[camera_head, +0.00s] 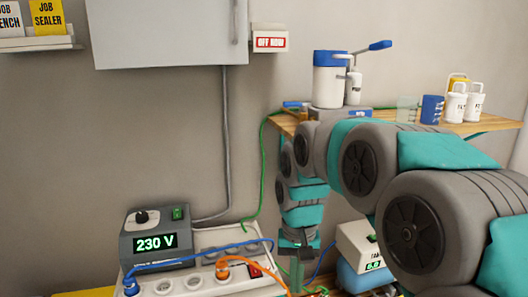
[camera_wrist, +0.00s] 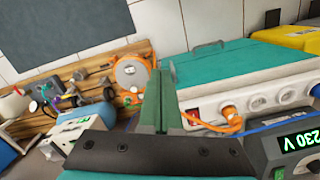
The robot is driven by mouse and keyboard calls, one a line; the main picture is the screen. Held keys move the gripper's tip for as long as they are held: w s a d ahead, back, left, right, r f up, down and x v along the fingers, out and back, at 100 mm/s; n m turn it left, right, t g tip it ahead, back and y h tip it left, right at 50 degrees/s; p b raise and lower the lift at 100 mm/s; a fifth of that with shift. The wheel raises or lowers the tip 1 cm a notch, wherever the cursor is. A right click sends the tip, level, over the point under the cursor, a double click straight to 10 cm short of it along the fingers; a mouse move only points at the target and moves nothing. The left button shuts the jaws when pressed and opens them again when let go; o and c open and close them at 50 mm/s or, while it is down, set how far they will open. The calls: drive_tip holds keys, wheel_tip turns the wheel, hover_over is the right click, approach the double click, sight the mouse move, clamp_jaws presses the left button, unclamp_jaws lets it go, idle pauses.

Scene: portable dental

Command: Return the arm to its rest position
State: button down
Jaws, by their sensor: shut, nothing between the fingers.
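My arm reaches in from the right of the head view, bends over near the wooden shelf and hangs down. My gripper (camera_head: 297,262) is at its lower end, just right of the white socket strip (camera_head: 212,284). In the wrist view, the green fingers of my gripper (camera_wrist: 158,80) are together, with nothing between them. They point toward the back of a cluttered work surface. From these views I cannot tell whether the fingertips touch anything.
A 230 V supply unit (camera_head: 157,238) stands left of my gripper, with blue and orange cables nearby. A white box with a display (camera_head: 358,245) is to the right. The wooden shelf (camera_head: 386,117) holds a blue-and-white container (camera_head: 329,82) and cups. A teal-topped case (camera_wrist: 245,70) shows in the wrist view.

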drive_tip(key=s+d+f, duration=0.1)
drive_tip(key=s+d, duration=0.1)
drive_tip(key=s, duration=0.6)
drive_tip(key=s+d+f, duration=0.2)
drive_tip(key=s+d, duration=0.1)
drive_tip(key=s, duration=0.6)
drive_tip(key=s+d+f+n+g, duration=0.1)
drive_tip(key=s+d+f, duration=0.1)
drive_tip(key=s, duration=0.6)
drive_tip(key=shift+s+d, duration=0.15)
drive_tip(key=shift+d, duration=0.5)
